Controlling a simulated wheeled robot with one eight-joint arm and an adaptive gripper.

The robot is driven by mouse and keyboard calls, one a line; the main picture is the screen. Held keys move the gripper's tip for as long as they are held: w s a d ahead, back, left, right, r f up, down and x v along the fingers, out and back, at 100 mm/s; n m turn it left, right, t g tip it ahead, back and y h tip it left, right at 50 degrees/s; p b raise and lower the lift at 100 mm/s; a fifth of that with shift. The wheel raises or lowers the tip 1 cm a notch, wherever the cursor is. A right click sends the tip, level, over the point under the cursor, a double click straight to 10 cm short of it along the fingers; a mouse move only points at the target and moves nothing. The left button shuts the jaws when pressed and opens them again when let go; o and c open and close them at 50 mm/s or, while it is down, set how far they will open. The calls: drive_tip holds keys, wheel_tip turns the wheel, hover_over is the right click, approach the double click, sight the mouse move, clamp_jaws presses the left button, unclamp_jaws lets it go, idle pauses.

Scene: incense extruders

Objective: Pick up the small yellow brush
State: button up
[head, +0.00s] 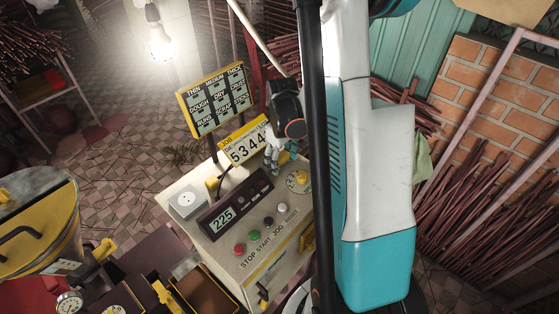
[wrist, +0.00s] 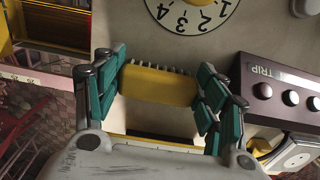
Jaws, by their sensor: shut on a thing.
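The small yellow brush (wrist: 158,86) is a yellow block with a row of short bristles along its upper edge in the wrist view. It sits between the teal finger pads of my gripper (wrist: 161,90), which is shut on it from both sides. A pale panel is behind the brush; I cannot tell whether they touch. In the head view my gripper (head: 274,153) is over the back of the control console (head: 210,262), near the yellow number card. I cannot make out the brush there.
The console carries a dark display box (head: 235,206), a numbered dial (head: 298,181), coloured buttons and a white square plate (head: 187,201). The number card (head: 246,143) and a yellow-framed board (head: 217,98) stand behind. Stick bundles (head: 480,215) lean at right. A yellow-rimmed drum (head: 38,235) stands at left.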

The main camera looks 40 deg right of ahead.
sight(281, 158)
wheel_tip(281, 158, up, 20)
drive_tip(key=p, duration=0.2)
idle(0.5)
drive_tip(key=shift+o, duration=1)
